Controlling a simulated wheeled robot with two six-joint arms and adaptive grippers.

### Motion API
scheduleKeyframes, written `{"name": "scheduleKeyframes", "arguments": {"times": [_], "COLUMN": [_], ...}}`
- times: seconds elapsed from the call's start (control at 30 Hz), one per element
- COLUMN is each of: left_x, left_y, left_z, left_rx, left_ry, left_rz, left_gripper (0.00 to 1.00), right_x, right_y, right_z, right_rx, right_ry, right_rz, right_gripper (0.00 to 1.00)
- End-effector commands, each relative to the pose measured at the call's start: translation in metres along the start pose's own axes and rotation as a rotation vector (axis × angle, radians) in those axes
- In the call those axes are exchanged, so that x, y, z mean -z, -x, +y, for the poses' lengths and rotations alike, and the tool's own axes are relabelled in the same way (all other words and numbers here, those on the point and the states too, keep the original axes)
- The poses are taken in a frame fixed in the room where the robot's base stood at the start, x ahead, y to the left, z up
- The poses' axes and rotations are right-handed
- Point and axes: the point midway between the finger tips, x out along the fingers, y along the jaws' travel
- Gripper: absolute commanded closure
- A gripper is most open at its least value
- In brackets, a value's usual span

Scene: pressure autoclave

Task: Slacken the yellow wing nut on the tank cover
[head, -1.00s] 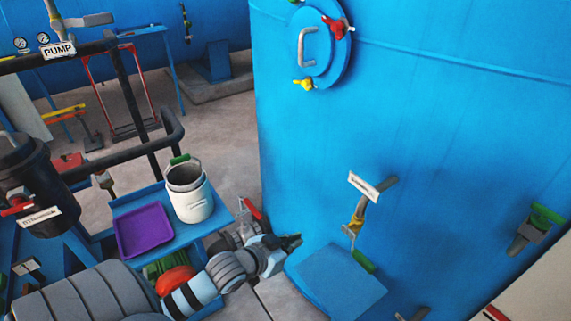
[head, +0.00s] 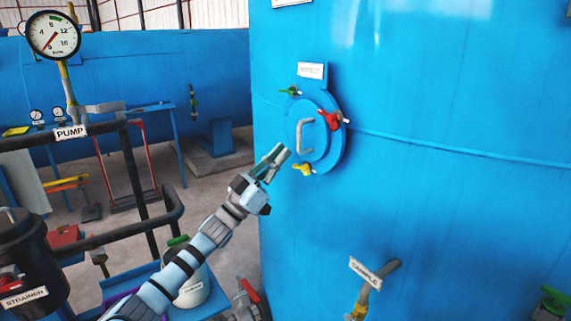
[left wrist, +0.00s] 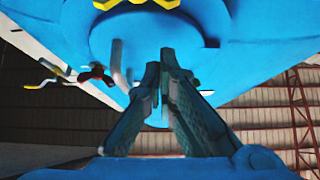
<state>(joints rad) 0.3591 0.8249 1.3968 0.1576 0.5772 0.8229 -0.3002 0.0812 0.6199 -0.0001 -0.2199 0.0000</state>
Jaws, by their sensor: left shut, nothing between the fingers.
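The yellow wing nut (head: 303,169) sits at the lower edge of the round blue tank cover (head: 320,152), on the side of the blue tank. A yellow part at the top edge of the left wrist view (left wrist: 135,3) looks like the same nut, cut off by the frame. My left gripper (head: 277,157) is shut and empty, just left of the cover and slightly above the yellow nut. It is apart from the nut in the head view. Its closed fingers point toward the cover in the left wrist view (left wrist: 166,58). My right gripper is out of view.
The cover also carries a red wing nut (head: 329,118), a green one (head: 290,91) and a grey handle (head: 301,134). A sample valve (head: 372,285) juts from the tank lower right. A pump frame (head: 140,170) with black pipes and a white bucket (head: 192,288) stand left.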

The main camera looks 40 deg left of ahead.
Motion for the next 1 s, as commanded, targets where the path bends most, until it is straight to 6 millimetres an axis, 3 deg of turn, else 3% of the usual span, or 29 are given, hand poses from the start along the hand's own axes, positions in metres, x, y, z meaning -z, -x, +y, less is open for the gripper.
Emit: {"name": "scheduleKeyframes", "arguments": {"times": [0.1, 0.2, 0.4, 0.77, 1.0], "left_x": [0.004, -0.016, -0.030, -0.032, -0.040], "left_y": [-0.027, -0.010, 0.002, 0.004, -0.005], "left_z": [0.000, -0.001, 0.000, 0.000, -0.001], "left_rx": [0.003, 0.003, 0.001, 0.002, 0.044], "left_ry": [0.002, 0.004, 0.001, 0.002, 0.062], "left_rz": [0.003, -0.005, -0.003, -0.003, -0.002], "left_gripper": [1.00, 1.00, 1.00, 1.00, 1.00], "right_x": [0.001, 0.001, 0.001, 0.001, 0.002], "right_y": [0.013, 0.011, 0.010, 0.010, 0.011], "right_z": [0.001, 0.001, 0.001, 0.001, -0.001], "right_rx": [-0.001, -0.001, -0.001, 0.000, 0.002], "right_ry": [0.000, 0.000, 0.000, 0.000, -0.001], "right_rz": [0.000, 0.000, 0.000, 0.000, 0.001], "right_gripper": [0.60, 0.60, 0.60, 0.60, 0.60]}}
